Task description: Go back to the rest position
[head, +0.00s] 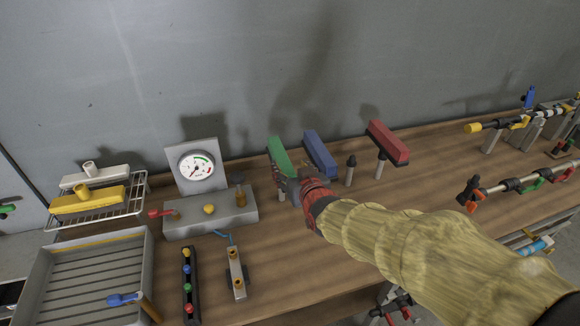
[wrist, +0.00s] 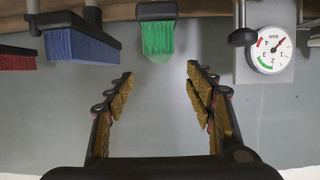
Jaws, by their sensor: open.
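My gripper (head: 290,183) is at the end of my sleeved arm in the head view, over the workbench (head: 290,270) and in front of the green brush (head: 278,152). In the wrist view, which looks upside down, my gripper (wrist: 160,72) has its two fingers spread wide with nothing between them. The green brush (wrist: 158,38) shows beyond the fingertips, apart from them. The blue brush (head: 319,153) stands just right of it in the head view, and the red brush (head: 388,142) farther right. Part of the green brush's stand is hidden behind my gripper.
A pressure gauge (head: 196,164) stands on a grey block left of my gripper. A wire rack (head: 110,208) holds yellow and white nozzle heads. A grey ribbed tray (head: 90,275) is at front left. Hose wands (head: 525,182) rest on supports at right. A grey wall is behind.

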